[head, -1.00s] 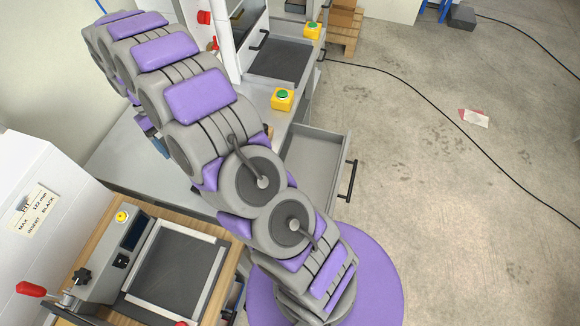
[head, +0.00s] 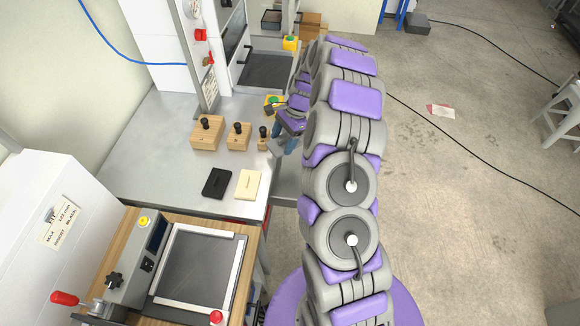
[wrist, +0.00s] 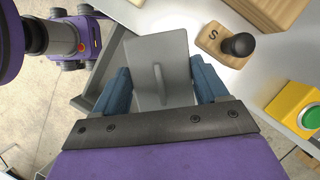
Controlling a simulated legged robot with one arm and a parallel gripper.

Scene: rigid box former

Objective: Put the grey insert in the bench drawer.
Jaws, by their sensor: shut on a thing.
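My gripper (wrist: 160,76) is shut on the grey insert (wrist: 163,50), a flat plate with a raised rib, held between the blue fingers in the wrist view. In the head view my gripper (head: 283,140) is beside the bench's right edge, and the insert (head: 277,148) shows only as a small grey patch. The open bench drawer (head: 285,184) juts out at the bench's right side, mostly hidden by my arm. In the wrist view the grey drawer (wrist: 102,72) lies below and left of the insert, partly covered by it. The insert appears above the drawer; the gap cannot be judged.
A black insert (head: 217,183) and a cream insert (head: 248,184) lie on the bench (head: 150,150). Several knobbed wooden blocks, one marked S (wrist: 212,37), stand near the gripper. A yellow box with a green button (wrist: 294,108) is at the bench edge.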

